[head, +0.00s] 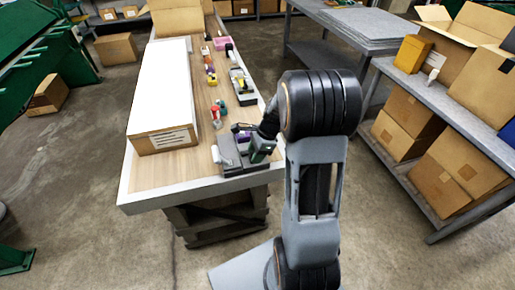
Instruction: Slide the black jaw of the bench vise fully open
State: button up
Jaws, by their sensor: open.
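The bench vise (232,158) sits at the near right corner of the wooden workbench, with a dark grey base and a green block (262,148) at its right side. My arm comes in from the right, and its dark end is over the vise. My gripper (243,130) is small and dark there, close above or against the vise, and is open. I cannot tell whether it touches the black jaw. The jaw blends with the dark gripper parts, so its exact position is unclear.
A long white-topped box (160,90) fills the left of the workbench (160,175). Several small tools and a grey tray (243,88) lie behind the vise. A grey shelf (440,95) with cardboard boxes stands at the right. Open concrete floor lies left of the bench.

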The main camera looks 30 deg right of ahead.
jog(key=v, duration=1.3)
jog(key=shift+d+r, duration=0.15)
jog(key=shift+r, duration=0.2)
jog(key=shift+s, duration=0.1)
